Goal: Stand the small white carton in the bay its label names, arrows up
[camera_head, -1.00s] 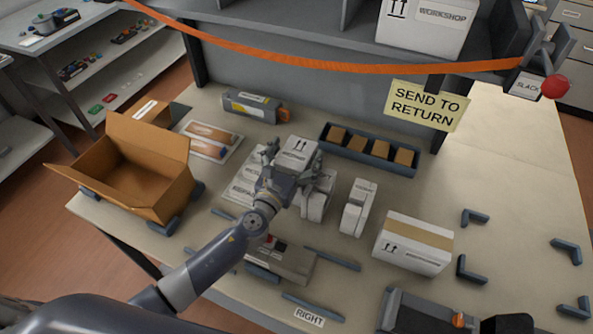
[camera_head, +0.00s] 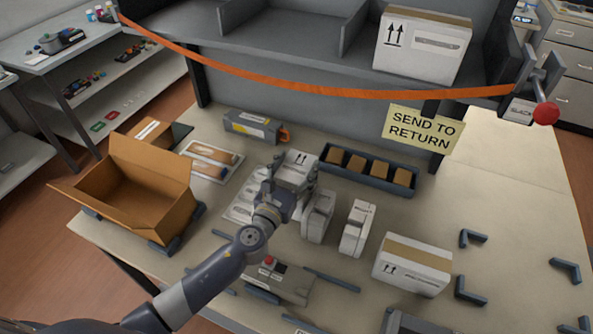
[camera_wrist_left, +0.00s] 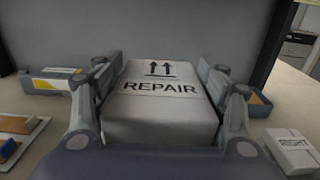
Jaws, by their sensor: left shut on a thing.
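My left gripper (camera_head: 290,180) is shut on the small white carton (camera_head: 297,166) and holds it over the middle of the table. In the left wrist view, the carton (camera_wrist_left: 160,105) sits between both fingers (camera_wrist_left: 160,90). Its face reads REPAIR, with two black arrows pointing away from the wrist. Whether it clears everything below cannot be told. The grey shelf (camera_head: 290,60) behind has dividers forming bays; no bay label is readable now. A large white carton (camera_head: 422,45) with up arrows stands in its right part. My right gripper is not in view.
An orange strap (camera_head: 300,90) crosses the shelf front to a red-knobbed lever (camera_head: 545,113). A yellow SEND TO RETURN sign (camera_head: 422,127) hangs there. An open brown box (camera_head: 140,195), a dark tray (camera_head: 370,170) and white cartons (camera_head: 357,228) crowd the table; its far right is clearer.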

